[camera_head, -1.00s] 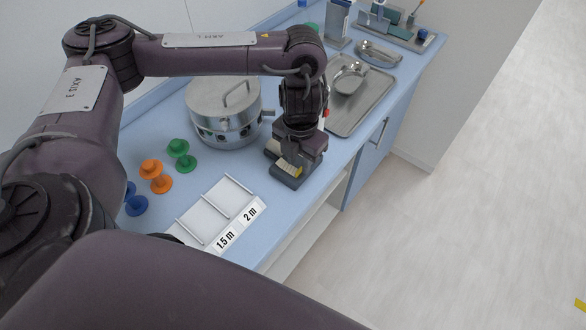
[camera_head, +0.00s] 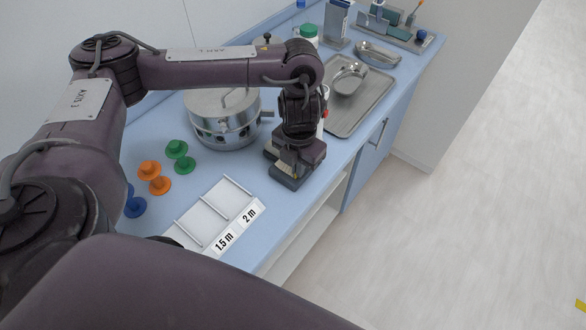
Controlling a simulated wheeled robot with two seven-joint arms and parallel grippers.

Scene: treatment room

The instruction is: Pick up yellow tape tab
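My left gripper (camera_head: 283,166) points down over the blue counter, in front of the metal drum and beyond the white rack. Its dark jaws are low, near the counter top. A pale patch shows at their left side. I cannot tell how far apart the jaws are or whether anything is between them. No yellow tape tab can be made out at the gripper now; the jaws hide what lies there. A small yellow piece (camera_head: 581,305) lies on the floor at the far right edge, cut by the frame; I cannot tell what it is. My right gripper is not in view.
Blue, orange (camera_head: 154,178) and green (camera_head: 180,156) spools stand left of the white rack (camera_head: 209,218), which is labelled 1.5 m and 2 m. The metal drum (camera_head: 222,118) stands behind the gripper. A steel tray (camera_head: 350,118) with a dish is beyond it. The counter's front edge is close.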

